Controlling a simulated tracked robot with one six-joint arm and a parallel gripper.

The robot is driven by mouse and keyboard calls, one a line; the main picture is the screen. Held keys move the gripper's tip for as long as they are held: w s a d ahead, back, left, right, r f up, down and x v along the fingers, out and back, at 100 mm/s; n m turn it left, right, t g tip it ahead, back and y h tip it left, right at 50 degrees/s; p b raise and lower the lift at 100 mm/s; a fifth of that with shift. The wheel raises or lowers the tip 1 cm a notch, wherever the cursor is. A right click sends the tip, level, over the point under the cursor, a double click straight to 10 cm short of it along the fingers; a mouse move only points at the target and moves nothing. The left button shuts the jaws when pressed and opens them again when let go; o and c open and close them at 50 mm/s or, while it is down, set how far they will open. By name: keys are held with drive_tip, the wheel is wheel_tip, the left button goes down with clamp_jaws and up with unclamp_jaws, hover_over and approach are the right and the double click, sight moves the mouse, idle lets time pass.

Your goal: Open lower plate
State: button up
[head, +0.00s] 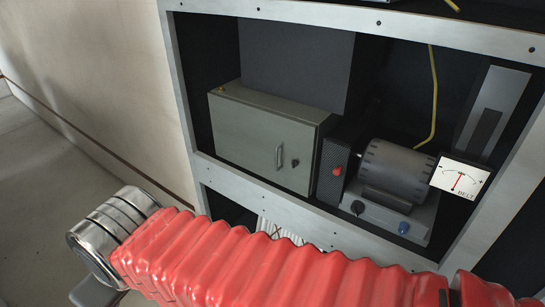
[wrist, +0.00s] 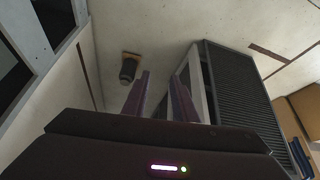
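No part in view can be singled out with certainty as the lower plate. In the head view, a grey-green metal box (head: 262,137) with a small handle (head: 279,156) and a dark knob sits in the rack's middle compartment, its front closed. Below the crossbar, the lower compartment is mostly hidden by my red-sleeved arm; a ribbed white piece (head: 276,232) shows there. My gripper (wrist: 161,78) shows in the wrist view with its two fingers apart and nothing between them. It points at a pale wall and away from the rack compartments.
The rack's pale metal frame (head: 335,18) surrounds a dark plate (head: 296,62), a motor (head: 395,172), a BELT meter (head: 460,180) and a yellow cable (head: 433,100). In the wrist view, a grey louvred cabinet (wrist: 235,85) stands at right. Open floor lies left in the head view.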

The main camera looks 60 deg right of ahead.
idle(0.5)
drive_tip(key=w+d+f+m+t+h, duration=0.15)
drive_tip(key=w+d+m+t, duration=0.4)
drive_tip(key=w, duration=0.95)
drive_tip(key=w+d+f+m+h, duration=0.2)
drive_tip(key=d, duration=0.6)
drive_tip(key=w+d+f+m+h, duration=0.2)
drive_tip(key=d+h, duration=0.1)
drive_tip(key=d, duration=0.5)
drive_tip(key=s+d+f+m+g+h, duration=0.2)
drive_tip(key=s+d+h, duration=0.15)
drive_tip(key=d, duration=0.45)
drive_tip(key=s+d+f+m+g+h, duration=0.2)
drive_tip(key=s+d+m+h, duration=0.15)
drive_tip(key=d, duration=0.45)
drive_tip(key=s+d+m+g+h, duration=0.1)
drive_tip(key=s+d+g+h, duration=0.1)
drive_tip(key=s, duration=0.4)
drive_tip(key=s+d+f+m+g+h, duration=0.1)
drive_tip(key=s+d+g+h, duration=0.1)
drive_tip(key=s+d+g, duration=0.2)
drive_tip(key=s+d, duration=0.1)
drive_tip(key=s, duration=0.2)
drive_tip(key=shift+s+d+f+m, duration=0.2)
drive_tip(key=shift+s+f+m, duration=0.05)
drive_tip(key=shift+m, duration=0.05)
